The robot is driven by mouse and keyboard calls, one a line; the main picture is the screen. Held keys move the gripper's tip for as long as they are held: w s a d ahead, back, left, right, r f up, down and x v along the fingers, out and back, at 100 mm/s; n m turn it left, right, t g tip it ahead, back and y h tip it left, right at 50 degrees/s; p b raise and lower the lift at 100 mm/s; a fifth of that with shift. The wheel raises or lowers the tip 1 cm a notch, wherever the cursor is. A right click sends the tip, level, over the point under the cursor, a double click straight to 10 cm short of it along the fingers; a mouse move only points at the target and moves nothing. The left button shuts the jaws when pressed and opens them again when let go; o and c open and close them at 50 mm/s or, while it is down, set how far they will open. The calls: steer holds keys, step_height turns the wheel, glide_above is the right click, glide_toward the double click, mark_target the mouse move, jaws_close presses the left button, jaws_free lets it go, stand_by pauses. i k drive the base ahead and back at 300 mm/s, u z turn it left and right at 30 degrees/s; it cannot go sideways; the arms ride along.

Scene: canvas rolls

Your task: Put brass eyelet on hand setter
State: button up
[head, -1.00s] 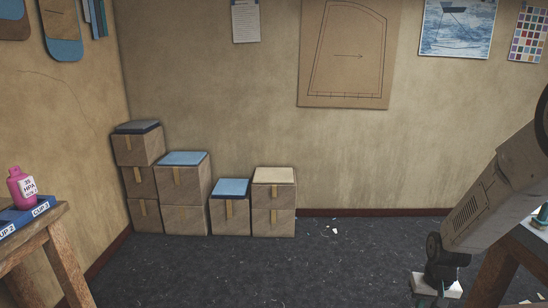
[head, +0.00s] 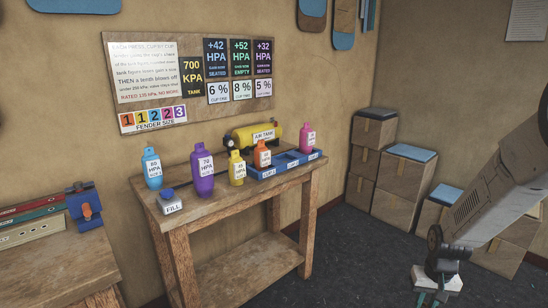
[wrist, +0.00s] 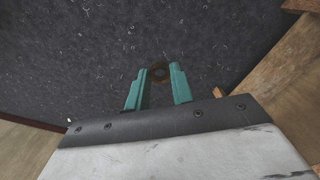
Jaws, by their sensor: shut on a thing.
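My gripper shows in the wrist view (wrist: 159,78), with its two teal fingers shut on the brass eyelet (wrist: 159,70). The eyelet is a small dark brownish ring between the fingertips, held over the dark floor. In the head view my gripper (head: 432,300) is at the lower right, pointing down, partly cut off by the frame edge. The eyelet cannot be made out there. I cannot identify the hand setter in either view.
A wooden bench (head: 215,205) holds coloured bottles, a yellow air tank (head: 262,133) and a blue tray (head: 262,174). Another bench (head: 60,265) at left carries a blue-and-orange device (head: 86,208). Boxes (head: 405,180) line the back wall. Dark floor (head: 350,265) lies open between.

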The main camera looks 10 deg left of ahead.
mark_target(78, 183)
steer(key=u, duration=1.7)
